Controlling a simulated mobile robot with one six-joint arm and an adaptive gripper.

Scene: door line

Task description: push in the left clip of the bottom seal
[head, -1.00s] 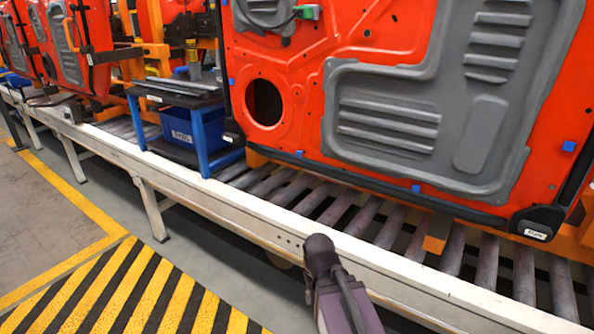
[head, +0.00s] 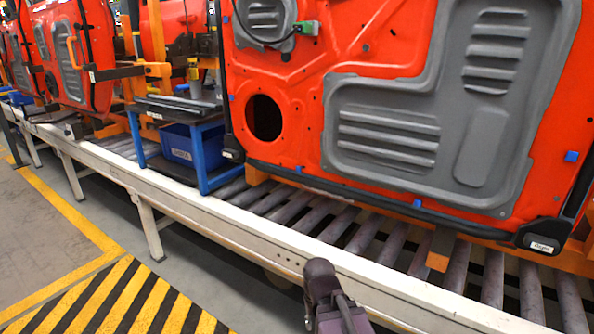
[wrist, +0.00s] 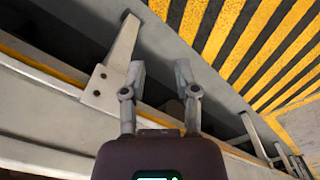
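The orange door panel (head: 300,75) stands upright over the rollers, with a black seal (head: 350,190) along its bottom edge. A small blue clip (head: 299,169) sits at the left part of this bottom seal. Another blue clip (head: 417,204) sits further right along it. I cannot tell how deep either clip sits. My gripper (wrist: 160,72) shows in the wrist view with its two fingers apart and nothing between them. It faces the conveyor's side, a leg and the floor, away from the clips. In the head view, my dark arm is low in front of the conveyor rail; the fingers are not clear there.
The white conveyor rail (head: 230,220) runs between me and the door, with rollers (head: 385,240) behind it. A blue-legged stand (head: 202,160) with a blue bin (head: 190,145) is left of the door. Striped floor (head: 120,300) lies at lower left.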

